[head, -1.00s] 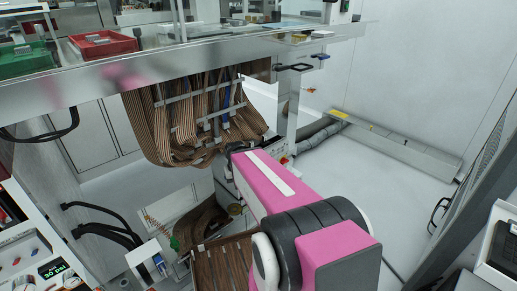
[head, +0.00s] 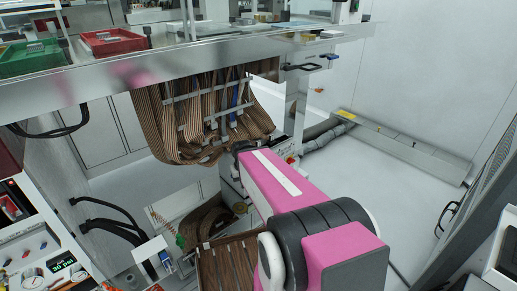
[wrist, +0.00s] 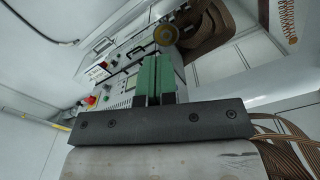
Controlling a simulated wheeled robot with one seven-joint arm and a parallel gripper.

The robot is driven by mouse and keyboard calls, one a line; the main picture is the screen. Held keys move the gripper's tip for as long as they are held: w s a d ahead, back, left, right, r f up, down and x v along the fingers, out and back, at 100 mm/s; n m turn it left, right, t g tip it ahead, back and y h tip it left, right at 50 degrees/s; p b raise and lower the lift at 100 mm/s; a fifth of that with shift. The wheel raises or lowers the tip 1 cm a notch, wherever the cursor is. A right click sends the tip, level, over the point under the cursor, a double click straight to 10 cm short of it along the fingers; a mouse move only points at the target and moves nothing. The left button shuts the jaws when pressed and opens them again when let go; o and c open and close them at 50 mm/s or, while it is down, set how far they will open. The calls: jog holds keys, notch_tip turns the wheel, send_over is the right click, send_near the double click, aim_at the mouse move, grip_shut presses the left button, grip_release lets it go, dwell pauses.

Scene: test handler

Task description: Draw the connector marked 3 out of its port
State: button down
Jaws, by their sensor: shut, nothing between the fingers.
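My gripper (wrist: 153,79) shows in the wrist view, its two green fingers shut together with nothing between them. In the head view my pink arm link hides it. No connector marked 3 can be made out in either view. Brown ribbon cables (head: 170,125) hang in a bundle below the bench in the head view, with one blue strand (head: 233,100) among them. Any markings there are too small to read. In the wrist view, brown cables (wrist: 290,150) show at lower right, and the fingers point toward grey equipment with handles (wrist: 120,60), apart from the cables.
A metal bench edge (head: 130,88) runs above the cables, carrying a red tray (head: 114,41) and a green tray (head: 32,58). More brown ribbon cable (head: 228,264) lies low beside my arm. A round brass-coloured part (wrist: 166,34) is just beyond the fingertips. Open floor (head: 385,190) lies at right.

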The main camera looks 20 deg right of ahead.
jog(key=c, duration=1.8)
grip_release()
jog(key=o, duration=0.5)
jog(key=shift+w, duration=0.2)
jog(key=o, duration=0.3)
jog(key=w+d+m, duration=0.3)
jog(key=w, duration=0.6)
jog(key=w+d+r+m, duration=0.1)
jog(key=w+d+m, duration=0.2)
jog(key=w, duration=0.6)
jog(key=shift+d+m, duration=0.4)
jog(key=shift+d, duration=0.2)
jog(key=m, duration=0.7)
send_near(258, 144)
jog(key=shift+w+d+f, duration=0.15)
jog(key=shift+w+d, duration=0.15)
jog(key=shift+w, duration=0.3)
notch_tip(258, 144, down, 11)
jog(key=shift+r, duration=0.15)
jog(key=shift+c, duration=0.3)
grip_shut()
